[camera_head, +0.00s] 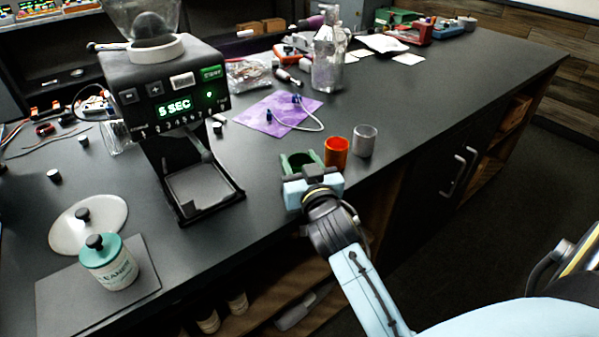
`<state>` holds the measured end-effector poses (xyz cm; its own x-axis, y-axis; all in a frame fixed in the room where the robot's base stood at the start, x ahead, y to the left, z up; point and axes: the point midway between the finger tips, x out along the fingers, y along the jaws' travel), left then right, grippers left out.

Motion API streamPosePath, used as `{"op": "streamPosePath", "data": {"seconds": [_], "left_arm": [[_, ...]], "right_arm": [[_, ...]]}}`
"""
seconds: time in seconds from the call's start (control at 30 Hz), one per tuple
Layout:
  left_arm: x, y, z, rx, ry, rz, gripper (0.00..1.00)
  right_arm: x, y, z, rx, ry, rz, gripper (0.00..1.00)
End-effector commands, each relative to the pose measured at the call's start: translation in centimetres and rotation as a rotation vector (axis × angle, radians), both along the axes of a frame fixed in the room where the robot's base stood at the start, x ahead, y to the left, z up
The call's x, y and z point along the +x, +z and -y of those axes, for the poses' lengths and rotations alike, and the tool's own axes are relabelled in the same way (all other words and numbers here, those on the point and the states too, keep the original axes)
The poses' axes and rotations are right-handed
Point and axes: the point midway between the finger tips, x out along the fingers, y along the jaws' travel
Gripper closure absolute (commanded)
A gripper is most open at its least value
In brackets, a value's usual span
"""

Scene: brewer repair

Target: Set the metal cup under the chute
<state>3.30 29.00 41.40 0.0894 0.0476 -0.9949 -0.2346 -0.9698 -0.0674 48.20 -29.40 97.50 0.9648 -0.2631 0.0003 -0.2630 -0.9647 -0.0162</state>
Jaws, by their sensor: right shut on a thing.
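The metal cup (364,141) is plain grey and stands upright on the dark counter, right of an orange cup (336,153). My right gripper (303,170) is at the counter's front edge, left of both cups and apart from the metal cup. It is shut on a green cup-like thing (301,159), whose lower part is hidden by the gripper. The black grinder (175,95) stands to the left, its display reading "5 SEC". Its chute is above an empty tray (200,187). My left gripper is not in view.
A tub with a teal lid (108,262) stands on a grey mat (60,300) at front left, by a pale round lid (88,222). Counter between grinder and cups is mostly clear.

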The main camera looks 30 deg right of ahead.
Motion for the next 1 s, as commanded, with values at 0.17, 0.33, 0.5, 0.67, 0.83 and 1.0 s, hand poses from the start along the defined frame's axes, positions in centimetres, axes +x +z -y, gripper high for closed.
{"op": "streamPosePath", "data": {"seconds": [0.17, 0.33, 0.5, 0.67, 0.83, 1.0], "left_arm": [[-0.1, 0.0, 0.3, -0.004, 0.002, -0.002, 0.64], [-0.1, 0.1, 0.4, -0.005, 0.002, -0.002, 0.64], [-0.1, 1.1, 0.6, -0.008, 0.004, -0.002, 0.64], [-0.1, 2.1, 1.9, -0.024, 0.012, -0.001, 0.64], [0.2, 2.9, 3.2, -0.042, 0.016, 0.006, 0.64], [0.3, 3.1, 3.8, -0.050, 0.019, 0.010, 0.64]], "right_arm": [[0.0, 0.0, 0.0, 0.000, 0.000, 0.001, 0.80], [0.0, 0.4, 0.0, -0.001, 0.000, 0.002, 0.80], [0.0, 3.1, 0.0, -0.001, 0.001, 0.006, 0.81], [0.0, 6.5, 0.0, 0.000, 0.001, 0.005, 0.81], [0.0, 9.0, -0.1, -0.001, 0.004, 0.003, 0.81], [-1.2, 7.6, -2.4, -0.011, 0.073, -0.011, 0.81]]}}
